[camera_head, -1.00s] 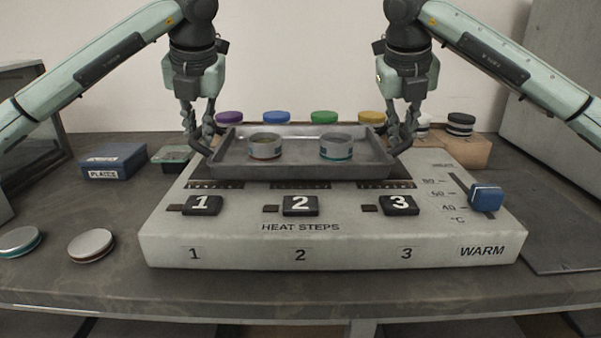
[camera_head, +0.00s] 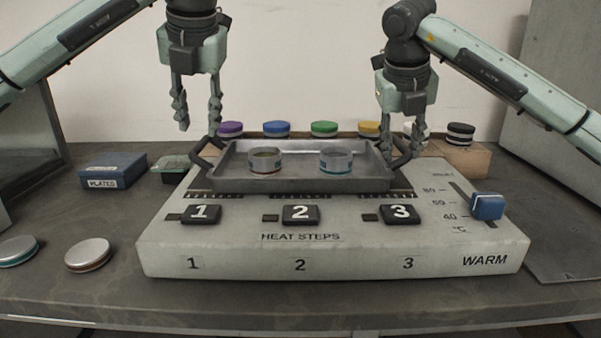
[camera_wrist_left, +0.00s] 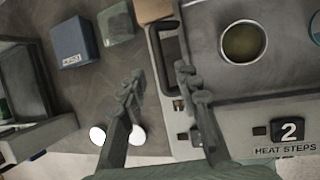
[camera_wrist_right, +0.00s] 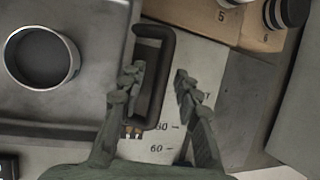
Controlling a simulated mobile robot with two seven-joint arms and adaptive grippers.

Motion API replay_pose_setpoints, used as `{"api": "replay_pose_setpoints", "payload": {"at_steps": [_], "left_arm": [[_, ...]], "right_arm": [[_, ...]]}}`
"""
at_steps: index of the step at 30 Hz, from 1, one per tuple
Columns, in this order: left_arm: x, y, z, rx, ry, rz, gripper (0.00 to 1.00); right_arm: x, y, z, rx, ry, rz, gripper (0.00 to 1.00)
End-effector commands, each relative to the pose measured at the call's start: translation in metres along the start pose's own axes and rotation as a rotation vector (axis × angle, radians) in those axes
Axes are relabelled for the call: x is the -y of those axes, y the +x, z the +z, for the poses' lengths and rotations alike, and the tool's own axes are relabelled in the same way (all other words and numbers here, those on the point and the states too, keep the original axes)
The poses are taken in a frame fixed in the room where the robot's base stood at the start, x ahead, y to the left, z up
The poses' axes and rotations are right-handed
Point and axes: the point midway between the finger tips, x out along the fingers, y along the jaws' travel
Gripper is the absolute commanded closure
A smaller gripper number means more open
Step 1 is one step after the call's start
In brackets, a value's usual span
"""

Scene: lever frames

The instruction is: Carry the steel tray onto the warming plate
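The steel tray (camera_head: 300,183) rests on the rear part of the warming plate (camera_head: 335,246). It carries two round dishes, the left dish (camera_head: 266,161) and the right dish (camera_head: 336,161). My left gripper (camera_head: 198,127) is open and empty, raised above the tray's left handle (camera_head: 206,152). In the left wrist view that handle (camera_wrist_left: 157,60) lies beyond the spread fingers. My right gripper (camera_head: 402,160) is at the tray's right handle (camera_head: 404,152). In the right wrist view its fingers are spread, with the handle (camera_wrist_right: 165,75) beside the left finger; I see no grip.
Buttons 1, 2 and 3 and a blue slider (camera_head: 487,206) are on the plate's front. A blue box (camera_head: 112,170) and two lidded tins stand at left. A wooden rack (camera_head: 455,153) with several coloured lids stands behind. Bare counter lies at front.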

Motion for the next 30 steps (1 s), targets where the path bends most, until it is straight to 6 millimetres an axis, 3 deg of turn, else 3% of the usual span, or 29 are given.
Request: {"api": "replay_pose_setpoints", "payload": {"at_steps": [1,6,14,30], "left_arm": [[-0.001,-0.013,0.001,0.005,-0.001,0.002,0.68],[0.000,-0.040,0.001,0.001,-0.001,0.001,0.68],[0.000,-0.054,0.000,-0.002,-0.001,0.000,0.68],[0.000,-0.054,0.000,-0.002,-0.001,0.000,0.68]], "right_arm": [[0.000,0.000,0.000,0.000,0.000,0.000,0.68],[0.000,0.000,0.000,0.000,0.000,0.000,0.68],[0.000,-0.008,0.001,0.002,0.000,0.000,0.68],[0.001,-0.108,0.001,0.004,0.001,-0.001,0.68]]}}
